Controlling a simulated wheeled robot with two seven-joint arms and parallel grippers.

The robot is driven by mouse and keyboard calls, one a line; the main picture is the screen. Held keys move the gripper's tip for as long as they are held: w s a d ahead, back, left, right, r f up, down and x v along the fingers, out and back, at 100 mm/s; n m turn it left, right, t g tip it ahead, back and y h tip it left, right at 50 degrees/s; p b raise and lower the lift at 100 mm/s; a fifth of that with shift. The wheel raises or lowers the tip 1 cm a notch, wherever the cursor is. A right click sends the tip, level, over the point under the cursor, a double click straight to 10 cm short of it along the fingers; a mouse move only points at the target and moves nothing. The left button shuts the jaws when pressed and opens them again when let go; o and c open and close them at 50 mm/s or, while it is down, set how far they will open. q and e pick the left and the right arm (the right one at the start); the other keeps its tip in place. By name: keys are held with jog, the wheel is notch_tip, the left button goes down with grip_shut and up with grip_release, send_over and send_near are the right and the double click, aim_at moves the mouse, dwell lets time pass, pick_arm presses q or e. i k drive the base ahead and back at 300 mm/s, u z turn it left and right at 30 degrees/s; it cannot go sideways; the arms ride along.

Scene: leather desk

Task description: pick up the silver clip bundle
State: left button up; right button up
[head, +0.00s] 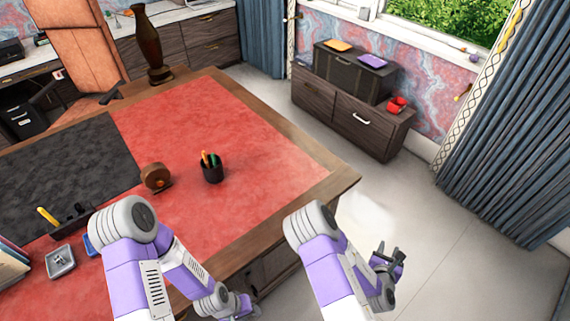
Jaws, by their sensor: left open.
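A small grey tray (52,274) sits at the left front of the red desk top. A small silver thing (61,259) lies in it; it may be the silver clip bundle, but it is too small to be sure. My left gripper (246,309) is open, low at the bottom edge of the view, to the right of the tray and well apart from it. My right gripper (388,258) is off the desk's right side, over the floor, far from the tray. I cannot tell how its fingers stand.
A black pen cup (212,172) and a round brown wooden object (156,177) stand mid-desk. A dark holder with a yellow item (47,216), a blue item (93,246) and books (12,262) are near the tray. A tall brown vase (150,45) stands at the back. The red desk top (230,125) is clear towards the back right.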

aim_at(59, 261)
jog(key=u, duration=2.95)
jog(key=i, duration=1)
